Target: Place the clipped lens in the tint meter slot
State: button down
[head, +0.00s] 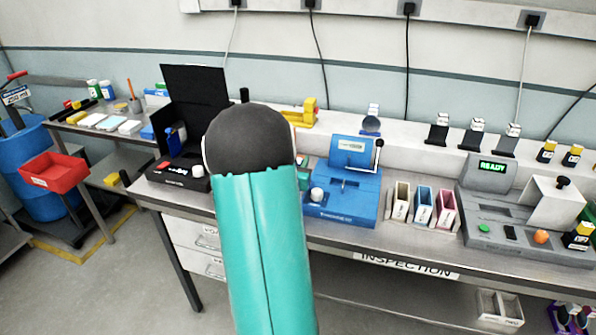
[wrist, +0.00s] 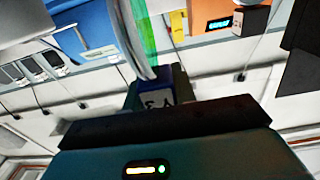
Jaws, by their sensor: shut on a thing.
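My gripper (wrist: 158,84) is shut on a blue clip (wrist: 157,102) with a white label that reads like Y3. A thin curved lens (wrist: 133,38) rises from the clip and shows nearly edge-on in the wrist view. In the head view my own arm hides the gripper and the lens. A blue bench device (head: 345,203) with a raised back panel stands just right of my arm. A grey device (head: 510,215) with a green READY display stands farther right. I cannot tell for certain which device is the tint meter, and no slot is clear.
An open black case (head: 185,183) stands left of my arm on the steel bench (head: 400,238). Several coloured holders (head: 422,206) stand between the two devices. Small stands line the back ledge. A red bin (head: 53,172) is far left.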

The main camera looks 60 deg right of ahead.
jog(key=shift+w+f, duration=0.2)
jog(key=shift+f, duration=1.5)
jog(key=shift+d+f, duration=0.1)
jog(key=shift+f, duration=0.05)
jog(key=c, duration=1.1)
grip_release()
jog(key=shift+c, duration=0.2)
jog(key=s+a, duration=0.2)
jog(key=a, duration=1)
jog(key=shift+w, duration=0.1)
